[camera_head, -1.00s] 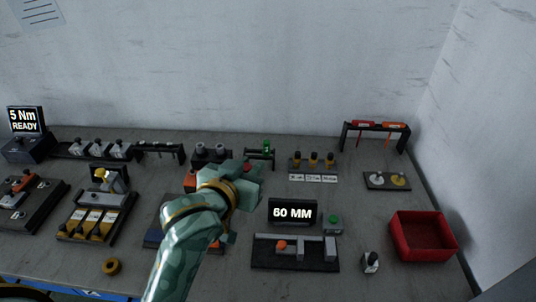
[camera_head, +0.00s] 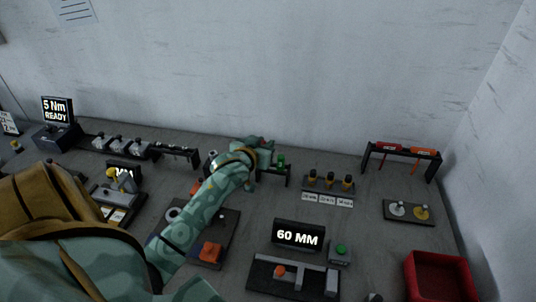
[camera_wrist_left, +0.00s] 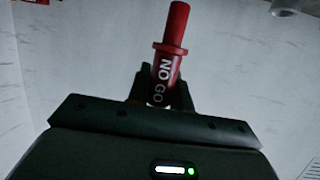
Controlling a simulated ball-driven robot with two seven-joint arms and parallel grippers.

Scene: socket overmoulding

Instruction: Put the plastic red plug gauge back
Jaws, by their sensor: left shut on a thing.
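The red plastic plug gauge (camera_wrist_left: 173,35), marked NO GO, stands between the fingers of my left gripper (camera_wrist_left: 166,92) in the left wrist view. The gripper is shut on it, and its narrow red end points away from the gripper. A low black stand with a green gauge (camera_head: 281,161) is just right of the gripper. The gripper hides the stand's left part. I cannot tell whether the red gauge touches the stand. My right gripper is not in view.
Fittings with black-and-yellow tops (camera_head: 329,183) stand right of the stand. A black rack with red and orange tools (camera_head: 403,150) is at the back right. A 60 MM display (camera_head: 298,236) and a red bin (camera_head: 438,262) are nearer. The wall is close behind.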

